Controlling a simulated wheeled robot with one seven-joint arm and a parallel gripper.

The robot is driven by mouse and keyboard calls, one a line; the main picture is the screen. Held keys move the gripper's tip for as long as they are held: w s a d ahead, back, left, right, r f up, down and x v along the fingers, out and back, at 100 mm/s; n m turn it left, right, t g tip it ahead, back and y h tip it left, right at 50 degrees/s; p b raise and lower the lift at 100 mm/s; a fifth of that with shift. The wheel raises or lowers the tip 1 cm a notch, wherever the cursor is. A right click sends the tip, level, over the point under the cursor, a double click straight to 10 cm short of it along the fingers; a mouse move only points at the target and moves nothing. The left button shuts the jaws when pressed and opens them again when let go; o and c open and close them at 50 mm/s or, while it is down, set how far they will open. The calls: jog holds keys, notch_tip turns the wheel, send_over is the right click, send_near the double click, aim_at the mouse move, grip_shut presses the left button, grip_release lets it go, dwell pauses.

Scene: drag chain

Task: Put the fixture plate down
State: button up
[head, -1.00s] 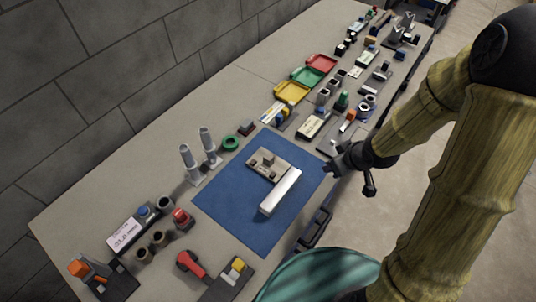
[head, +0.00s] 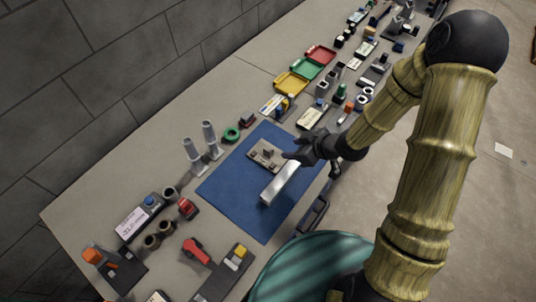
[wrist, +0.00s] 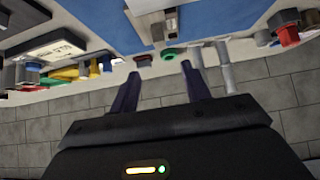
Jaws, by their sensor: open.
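The fixture plate, a flat beige-grey plate with a small raised block (head: 262,157), lies on the blue mat (head: 235,190) in the head view. A long silver bar (head: 279,184) lies beside it, on the side nearer the table's front edge. My gripper (head: 289,155) is over the mat, close to the plate's right end, and covers part of that area. In the wrist view my gripper (wrist: 160,72) has its two dark fingers spread with nothing between them. The blue mat shows at the top there, with pale metal parts cut off by the frame edge.
Two grey upright cylinders (head: 192,155) and a green ring (head: 232,134) stand behind the mat. Yellow, green and red trays (head: 291,83) lie farther along the bench. A red-handled part (head: 195,250) is at the near end. Bare bench lies along the wall.

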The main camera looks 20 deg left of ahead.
aim_at(268, 148)
jog(key=p+x, duration=0.1)
jog(key=x, duration=0.7)
jog(key=shift+w+a+f+p, duration=0.15)
jog(key=shift+f+p, duration=0.1)
jog(key=shift+p, duration=0.15)
jog(key=shift+w+a+f+p, duration=0.1)
jog(key=shift+a+f+p, duration=0.15)
jog(key=shift+a+p, duration=0.25)
jog(key=shift+p+x, duration=1)
jog(key=shift+x, duration=1.05)
jog(key=shift+d, duration=0.1)
grip_shut()
